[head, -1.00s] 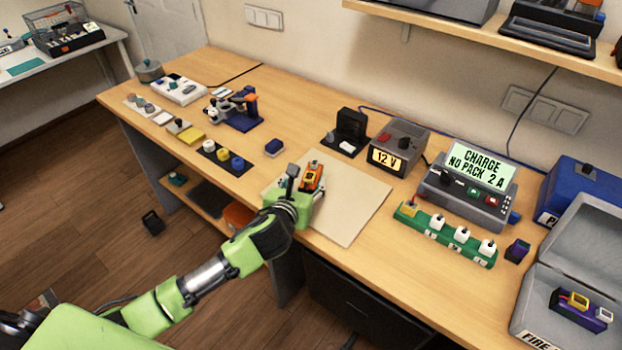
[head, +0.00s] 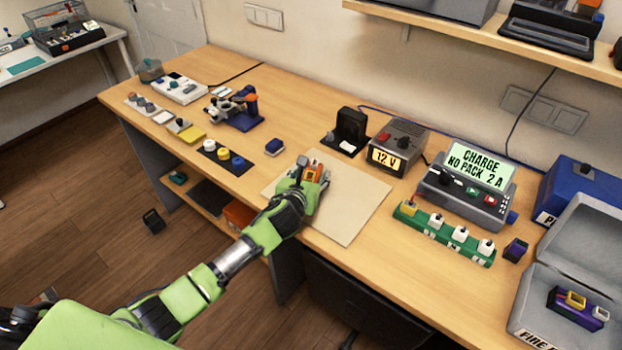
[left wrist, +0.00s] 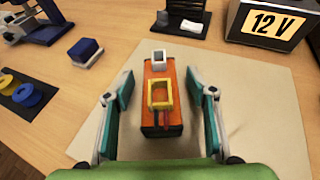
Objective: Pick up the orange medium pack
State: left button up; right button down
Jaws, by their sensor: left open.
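The orange medium pack (left wrist: 159,72) lies on the beige mat (left wrist: 250,110), with a yellow connector loop and a white connector on its top. It also shows in the head view (head: 316,169), partly hidden by my left gripper (head: 309,180). In the left wrist view my left gripper (left wrist: 160,112) is open, with one finger on each side of the pack. Gaps show between the fingers and the pack's sides. My right gripper is in neither view.
A 12 V box (head: 398,145) and a charger (head: 466,188) reading "NO PACK" stand to the right. A green strip (head: 445,236) with several connectors lies in front of the charger. A small blue block (head: 274,147) is left of the mat. The mat's right half is bare.

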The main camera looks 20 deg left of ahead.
pick_arm(q)
jog(key=shift+c, duration=0.2)
jog(key=c, duration=1.3)
grip_shut()
jog(key=shift+r, duration=0.1)
